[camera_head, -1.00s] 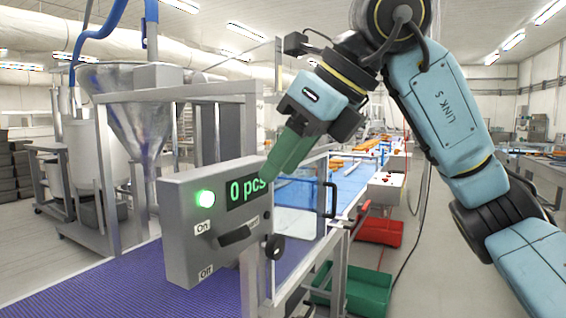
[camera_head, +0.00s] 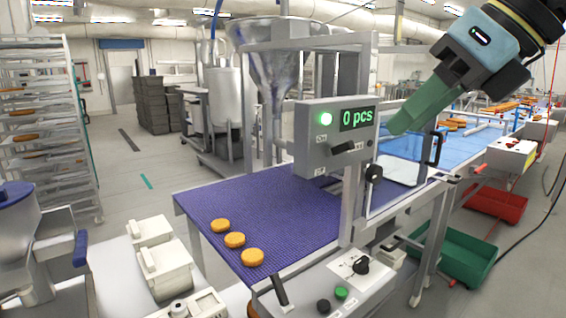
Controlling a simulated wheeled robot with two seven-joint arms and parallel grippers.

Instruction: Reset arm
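My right gripper (camera_head: 425,108) comes in from the upper right, with its green fingers pointing down and left. They appear as one wedge, so I cannot tell whether they are open or shut. I see nothing held in them. The fingertips are beside the upper right of the grey control box (camera_head: 312,155) in the picture; I cannot tell the gap in depth. My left gripper is not in view.
A purple belt (camera_head: 290,210) carries three orange rounds (camera_head: 235,240) near its front left. A panel with a black knob and buttons (camera_head: 350,275) stands in front. A tray rack (camera_head: 45,120) is at left. Red (camera_head: 497,205) and green (camera_head: 462,255) crates sit at right.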

